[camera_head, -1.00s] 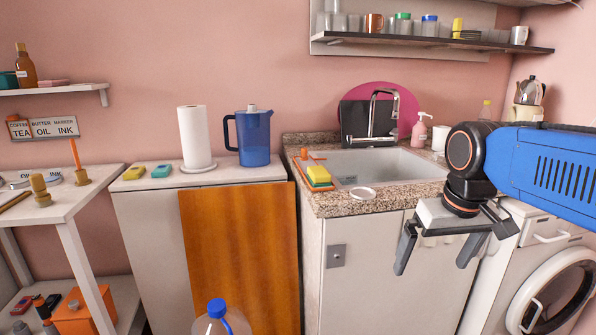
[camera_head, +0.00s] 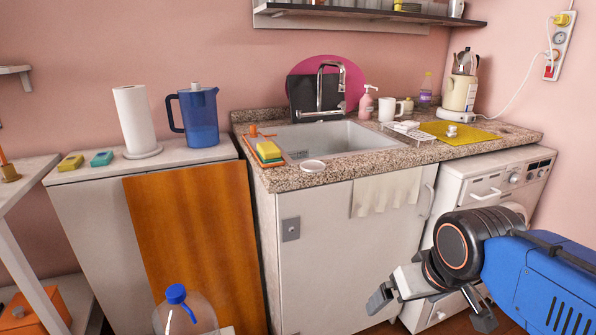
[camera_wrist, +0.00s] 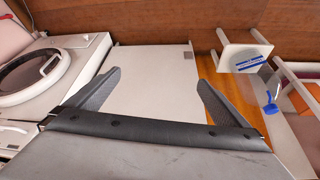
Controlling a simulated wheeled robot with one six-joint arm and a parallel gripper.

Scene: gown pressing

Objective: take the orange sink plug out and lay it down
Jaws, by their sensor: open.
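The sink (camera_head: 335,139) is set in a speckled stone counter, and I see into its basin only at a slant. No orange plug is clearly visible in it; the near part of the basin floor is hidden by the front rim. A small orange thing (camera_head: 253,130) stands at the sink's back left corner; I cannot tell what it is. My gripper (camera_head: 431,309) is open and empty, low in front of the cabinet, below and right of the sink. In the wrist view its two fingers (camera_wrist: 160,78) are spread with nothing between them.
A sponge (camera_head: 268,151) on an orange tray and a white dish (camera_head: 313,166) sit by the sink's left and front rim. The faucet (camera_head: 331,85) rises behind. A mug (camera_head: 388,109), a rack and a yellow cloth (camera_head: 458,135) lie right. A washing machine (camera_head: 490,190) stands below.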

